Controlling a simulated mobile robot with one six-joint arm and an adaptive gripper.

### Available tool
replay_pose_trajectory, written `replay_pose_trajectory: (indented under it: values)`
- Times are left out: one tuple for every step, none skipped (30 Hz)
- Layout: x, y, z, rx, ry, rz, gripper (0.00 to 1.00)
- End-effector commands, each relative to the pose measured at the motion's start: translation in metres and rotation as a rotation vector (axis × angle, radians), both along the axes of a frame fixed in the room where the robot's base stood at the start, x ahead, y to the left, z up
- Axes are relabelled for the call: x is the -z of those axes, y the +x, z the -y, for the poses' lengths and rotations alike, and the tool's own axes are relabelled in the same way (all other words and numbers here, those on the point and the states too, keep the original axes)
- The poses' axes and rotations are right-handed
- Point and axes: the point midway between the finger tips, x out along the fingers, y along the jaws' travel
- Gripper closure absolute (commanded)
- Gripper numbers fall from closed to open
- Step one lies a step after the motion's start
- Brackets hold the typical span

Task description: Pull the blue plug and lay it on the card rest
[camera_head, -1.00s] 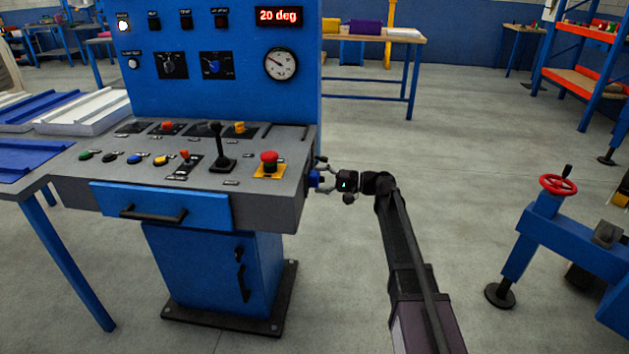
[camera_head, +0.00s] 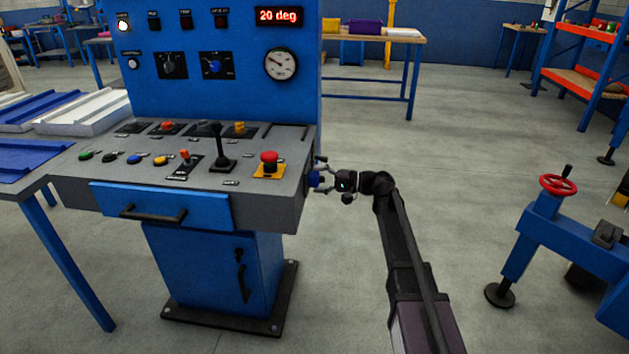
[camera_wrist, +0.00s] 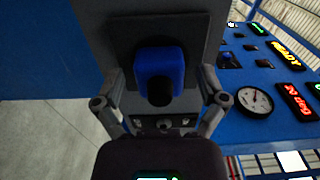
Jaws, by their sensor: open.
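The blue plug (camera_wrist: 160,70) sits in a dark socket plate (camera_wrist: 195,30) on the right side of the console. It also shows in the head view (camera_head: 315,179), partly covered by my gripper. My gripper (camera_head: 325,175) is open at the console's right side. In the wrist view its fingers (camera_wrist: 160,85) stand on both sides of the plug, with gaps between each finger and the plug. I cannot make out the card rest for certain; a dark slotted area (camera_head: 286,133) lies on the console's top at the back right.
The console top (camera_head: 130,176) carries several buttons, levers and a red emergency button (camera_head: 269,158). A blue upright panel (camera_head: 240,95) with a gauge stands behind. A blue stand with a red handwheel (camera_head: 558,184) is at right.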

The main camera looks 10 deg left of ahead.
Motion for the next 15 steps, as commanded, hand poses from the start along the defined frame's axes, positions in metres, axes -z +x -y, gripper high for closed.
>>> replay_pose_trajectory:
  values:
    - [0.0000,-0.0001,-0.0001,0.000,0.000,0.000,0.09]
    - [0.0000,-0.0001,-0.0001,0.000,0.000,0.000,0.09]
    - [0.0000,-0.0001,-0.0001,0.000,0.000,0.000,0.09]
    - [0.0000,0.0000,-0.0001,0.000,0.000,0.000,0.09]
    - [0.0000,0.0000,-0.0001,0.000,0.000,0.000,0.09]
    - [0.0000,0.0000,-0.0001,0.000,0.000,0.000,0.09]
    - [0.0000,0.0000,-0.0001,0.000,0.000,0.000,0.09]
    - [0.0000,-0.0001,-0.0002,0.000,0.000,0.000,0.09]
    - [0.0000,-0.0001,-0.0002,0.000,0.000,0.000,0.09]
    - [0.0000,-0.0001,-0.0002,0.000,0.000,0.000,0.09]
    - [0.0000,-0.0001,-0.0002,0.000,0.000,0.000,0.09]
    - [0.0000,-0.0001,-0.0003,0.000,0.000,0.000,0.09]
    - [0.0000,-0.0001,-0.0003,0.000,0.000,0.000,0.09]
    - [0.0000,-0.0001,-0.0003,0.000,0.000,0.000,0.15]
    - [0.0000,-0.0001,-0.0003,0.000,0.000,0.000,0.26]
